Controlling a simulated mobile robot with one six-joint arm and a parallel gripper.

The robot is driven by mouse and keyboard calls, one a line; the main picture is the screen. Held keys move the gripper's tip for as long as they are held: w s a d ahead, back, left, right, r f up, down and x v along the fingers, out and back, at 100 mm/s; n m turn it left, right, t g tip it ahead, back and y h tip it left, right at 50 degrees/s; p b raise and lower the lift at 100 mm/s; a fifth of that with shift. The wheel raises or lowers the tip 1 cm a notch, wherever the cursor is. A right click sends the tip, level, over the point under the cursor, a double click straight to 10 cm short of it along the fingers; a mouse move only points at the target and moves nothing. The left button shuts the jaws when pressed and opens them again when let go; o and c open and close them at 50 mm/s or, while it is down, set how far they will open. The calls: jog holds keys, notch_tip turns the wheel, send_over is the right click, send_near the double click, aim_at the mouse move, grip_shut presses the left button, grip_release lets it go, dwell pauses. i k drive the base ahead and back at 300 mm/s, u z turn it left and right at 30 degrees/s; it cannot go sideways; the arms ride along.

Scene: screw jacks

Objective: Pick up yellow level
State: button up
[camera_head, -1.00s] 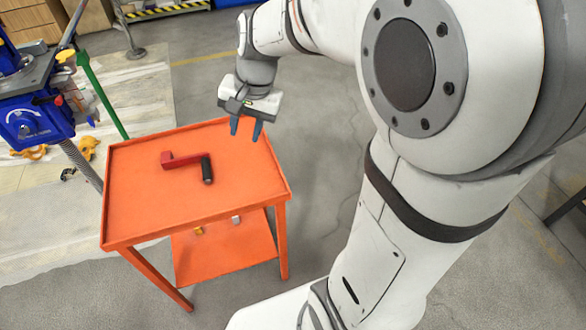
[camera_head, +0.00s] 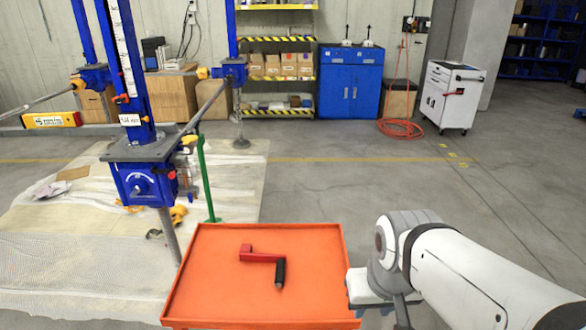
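The yellow level (camera_head: 52,120) is a short yellow bar with a white label, at the far left beside the blue screw jacks. It lies level, apparently on a long horizontal beam (camera_head: 75,130). My gripper (camera_head: 402,314) is low in the picture, right of the orange table (camera_head: 205,285) and far from the level. It points down and its fingertips are cut off by the bottom edge. Its opening does not show, and I see nothing held in it.
A red crank with a black handle (camera_head: 262,256) lies on the orange table. A blue screw jack (camera_head: 145,180) and a green rod (camera_head: 207,180) stand behind it. A blue cabinet (camera_head: 350,85) and white trolley (camera_head: 450,97) are at the back. The floor at right is clear.

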aim_at(72, 119)
jog(key=u, duration=1.4)
jog(key=k, duration=0.95)
jog(key=u, duration=0.45)
jog(key=i, duration=1.8)
jog(key=u, duration=0.6)
jog(key=i, duration=1.05)
jog(key=z, duration=0.85)
jog(key=i, duration=1.65)
jog(key=z, duration=0.4)
jog(key=i, duration=0.6)
jog(key=z, duration=0.15)
